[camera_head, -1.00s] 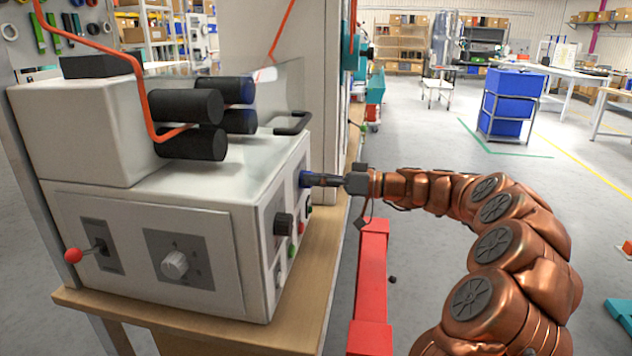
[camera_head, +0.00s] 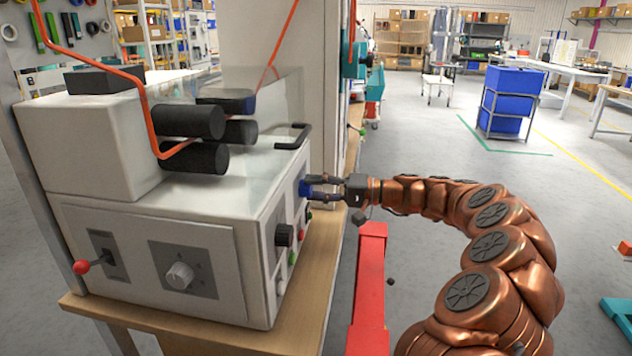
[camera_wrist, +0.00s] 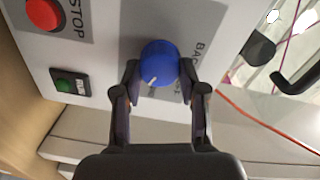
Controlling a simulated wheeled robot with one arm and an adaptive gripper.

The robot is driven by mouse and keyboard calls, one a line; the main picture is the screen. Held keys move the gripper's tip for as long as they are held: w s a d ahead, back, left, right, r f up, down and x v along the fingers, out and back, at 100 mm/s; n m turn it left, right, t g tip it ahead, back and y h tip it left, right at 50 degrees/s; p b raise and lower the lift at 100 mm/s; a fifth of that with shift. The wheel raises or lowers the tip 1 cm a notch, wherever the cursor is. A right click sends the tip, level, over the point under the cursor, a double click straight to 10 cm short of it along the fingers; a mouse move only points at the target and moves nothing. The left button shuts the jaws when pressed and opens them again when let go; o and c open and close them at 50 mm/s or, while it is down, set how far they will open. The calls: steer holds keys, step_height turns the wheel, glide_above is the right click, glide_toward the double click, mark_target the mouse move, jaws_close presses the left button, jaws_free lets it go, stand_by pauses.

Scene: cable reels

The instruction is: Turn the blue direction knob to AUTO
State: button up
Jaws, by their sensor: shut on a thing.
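The blue direction knob (camera_wrist: 159,63) is on a dark label plate on the machine's side panel. In the wrist view its white pointer mark shows at the lower left of its face. Letters of "BACK" show to its right; the other label words are hidden or unreadable. My gripper (camera_wrist: 159,75) has one finger on each side of the knob and is shut on it. In the head view my gripper (camera_head: 312,187) reaches the panel from the right, and the knob (camera_head: 304,188) is partly hidden by the fingers.
A red STOP button (camera_wrist: 42,13) and a green button (camera_wrist: 64,85) lie left of the knob in the wrist view. A black knob (camera_head: 285,235) is nearer on the same panel. A black handle (camera_head: 294,137) is above. A red post (camera_head: 371,270) stands below my arm.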

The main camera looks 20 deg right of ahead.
steer(key=shift+m+p, duration=1.4)
steer(key=shift+m, duration=0.6)
steer(key=o, duration=1.1)
steer(key=shift+o, duration=0.2)
steer(key=v, duration=1.2)
steer(key=shift+w+f, duration=0.1)
steer(key=shift+w, duration=0.05)
